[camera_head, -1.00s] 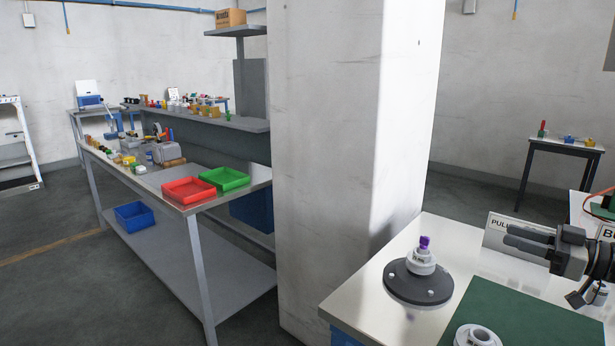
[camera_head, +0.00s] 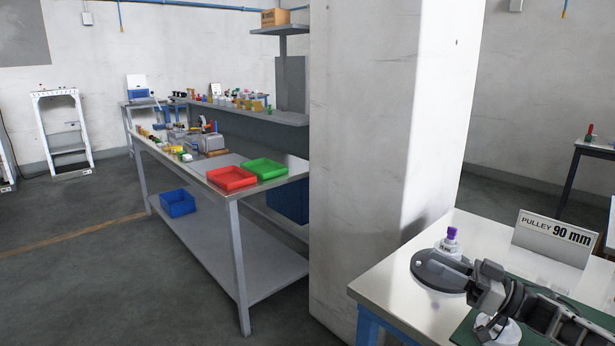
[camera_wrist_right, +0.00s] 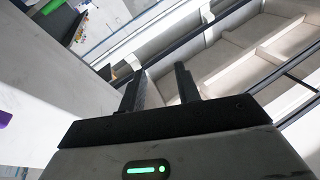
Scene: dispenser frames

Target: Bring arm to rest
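My right gripper (camera_head: 478,284) is over the right-hand table in the head view, with its arm coming in from the lower right. In the right wrist view its two fingers (camera_wrist_right: 160,72) stand apart with nothing between them, so it is open and empty. Beyond it in the head view is a white part with a purple top (camera_head: 452,234), on a dark round base (camera_head: 428,270). The gripper partly covers the base; I cannot tell whether they touch. A purple patch (camera_wrist_right: 4,119) shows at the left edge of the wrist view. My left gripper is not in view.
A sign reading "PULLEY 90 mm" (camera_head: 553,238) stands behind my right arm. A white round part (camera_head: 497,331) is partly hidden under the arm. A pale pillar (camera_head: 375,150) separates this table from a bench with red (camera_head: 231,178) and green (camera_head: 264,168) trays.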

